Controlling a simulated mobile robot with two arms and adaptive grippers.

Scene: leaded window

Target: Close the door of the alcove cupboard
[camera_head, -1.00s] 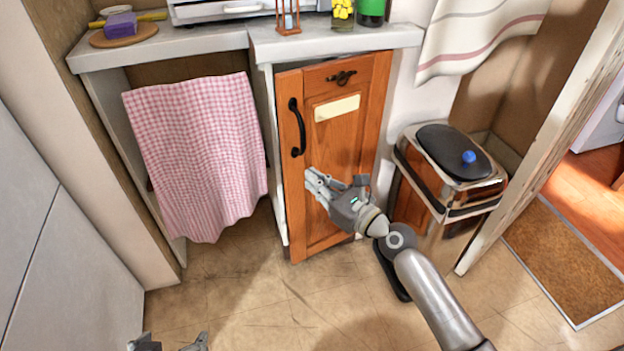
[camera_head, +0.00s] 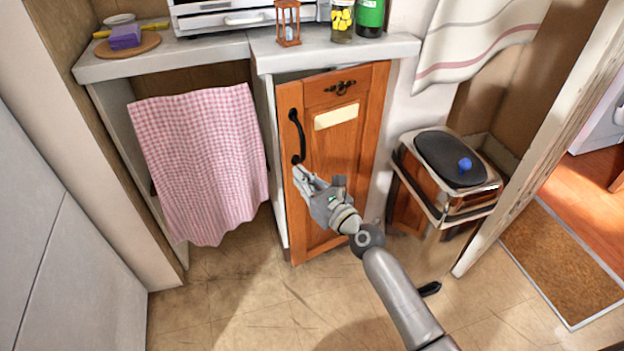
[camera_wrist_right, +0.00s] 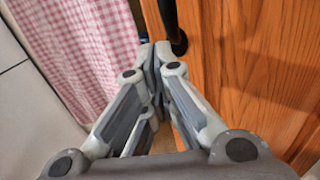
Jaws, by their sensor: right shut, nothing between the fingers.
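The alcove cupboard door (camera_head: 335,150) is orange-brown wood with a black bar handle (camera_head: 297,135) near its left edge. It is almost flush with the cupboard front; a thin dark gap shows above it, and I cannot tell whether it is fully shut. My right gripper (camera_head: 300,173) is shut and empty, in front of the door's left part just below the handle. In the right wrist view the shut fingertips (camera_wrist_right: 156,55) are beside the handle's lower end (camera_wrist_right: 178,42), close to the door's edge; contact is unclear. My left gripper is out of view.
A pink checked cloth (camera_head: 200,160) hangs left of the door. A metal bin with a black lid (camera_head: 450,160) stands to the right. The worktop (camera_head: 340,50) above holds an hourglass (camera_head: 288,22) and jars. Tiled floor (camera_head: 240,290) is open in front.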

